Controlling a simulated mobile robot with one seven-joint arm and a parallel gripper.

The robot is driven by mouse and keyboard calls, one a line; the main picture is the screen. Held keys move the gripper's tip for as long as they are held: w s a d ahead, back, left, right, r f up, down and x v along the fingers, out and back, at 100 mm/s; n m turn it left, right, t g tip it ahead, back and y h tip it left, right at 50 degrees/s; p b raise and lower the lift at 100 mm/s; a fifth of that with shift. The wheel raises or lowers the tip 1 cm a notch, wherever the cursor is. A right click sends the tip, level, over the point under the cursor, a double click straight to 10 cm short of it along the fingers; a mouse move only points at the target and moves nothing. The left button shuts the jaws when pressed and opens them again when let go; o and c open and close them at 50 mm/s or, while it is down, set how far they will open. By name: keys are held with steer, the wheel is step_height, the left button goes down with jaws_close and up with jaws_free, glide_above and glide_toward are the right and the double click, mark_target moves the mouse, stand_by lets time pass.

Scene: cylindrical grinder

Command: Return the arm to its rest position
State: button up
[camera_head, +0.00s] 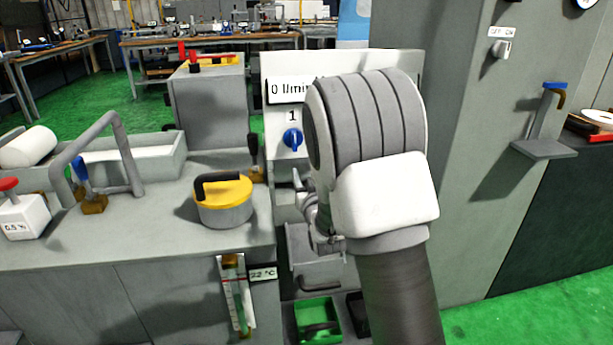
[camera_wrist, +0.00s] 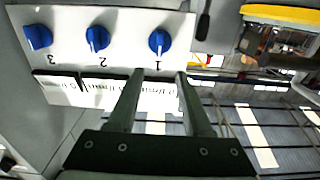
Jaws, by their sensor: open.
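My gripper (camera_wrist: 159,75) shows in the wrist view with its two fingers apart and nothing between them. Its fingertips appear in front of a white panel (camera_wrist: 75,20), which looks upside down there. Blue knobs numbered 1 (camera_wrist: 160,41), 2 (camera_wrist: 98,39) and 3 (camera_wrist: 38,37) are on this panel; knob 1 appears just beyond the fingertips, and I cannot tell whether they touch it. In the head view, my arm (camera_head: 385,190) is raised across the middle and hides most of the panel (camera_head: 340,62) and the gripper. Only blue knob 1 (camera_head: 292,138) shows there.
A grey machine bench (camera_head: 150,235) on the left carries a yellow-topped round part (camera_head: 223,201), a bent grey pipe (camera_head: 115,130) and a trough (camera_head: 165,160). A tall grey cabinet (camera_head: 465,150) with a small shelf (camera_head: 545,148) stands right. Green floor is open at lower right.

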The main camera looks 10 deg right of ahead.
steer(key=s+d+r+g, duration=0.1)
steer(key=s+r+g, duration=0.45)
steer(key=s, duration=0.65)
steer(key=s+g, duration=0.7)
steer(key=s, duration=2)
step_height(320, 180, up, 24)
steer(key=p, duration=2.3)
steer(key=shift+a+p, duration=0.2)
steer(key=shift+p, duration=0.15)
steer(key=shift+a+f, duration=0.15)
